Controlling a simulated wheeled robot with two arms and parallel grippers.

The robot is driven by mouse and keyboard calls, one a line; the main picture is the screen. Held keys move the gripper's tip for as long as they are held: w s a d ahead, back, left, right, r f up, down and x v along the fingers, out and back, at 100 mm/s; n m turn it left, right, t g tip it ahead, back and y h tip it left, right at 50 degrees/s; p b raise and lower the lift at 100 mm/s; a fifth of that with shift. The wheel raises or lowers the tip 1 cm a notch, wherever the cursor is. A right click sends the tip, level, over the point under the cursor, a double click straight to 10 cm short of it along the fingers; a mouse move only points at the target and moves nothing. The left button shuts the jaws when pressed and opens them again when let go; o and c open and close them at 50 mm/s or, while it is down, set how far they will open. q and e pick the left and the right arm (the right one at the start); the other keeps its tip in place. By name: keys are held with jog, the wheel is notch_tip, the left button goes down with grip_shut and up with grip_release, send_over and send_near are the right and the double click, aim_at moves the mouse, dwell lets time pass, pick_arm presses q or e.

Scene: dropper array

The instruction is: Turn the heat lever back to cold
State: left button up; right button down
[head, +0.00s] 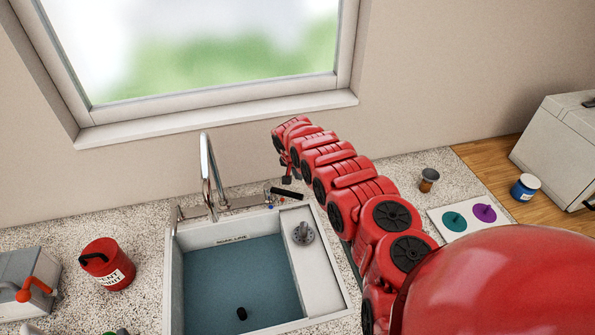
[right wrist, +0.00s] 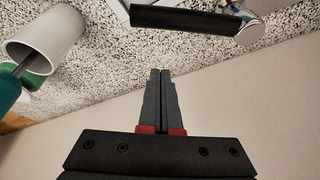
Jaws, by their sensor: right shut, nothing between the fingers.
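The heat lever is a black bar (head: 288,193) behind the sink's back right corner, right of the tap (head: 210,177). Small red and blue marks show near it. In the right wrist view the black lever (right wrist: 185,19) crosses the top, with its right end at a pale fitting. My right gripper (head: 287,180) is by the lever in the head view. In the right wrist view its fingers (right wrist: 161,72) are shut and empty, and they point toward the lever with a visible gap in the picture. I cannot tell whether anything touches. My left gripper is out of view.
The sink (head: 174,270) holds bluish water. A red can (head: 108,266) stands left of it. At right are a jar (head: 428,180), a white card (head: 447,232) with coloured discs, and a blue jar (head: 525,187). A white cup (right wrist: 45,38) is near the gripper.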

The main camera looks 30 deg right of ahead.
aim_at(284, 193)
jog(key=s+a+p, duration=0.2)
jog(key=p, duration=0.1)
jog(key=shift+f, duration=0.4)
jog(key=shift+s+a+f+p, duration=0.3)
jog(key=shift+s, duration=0.05)
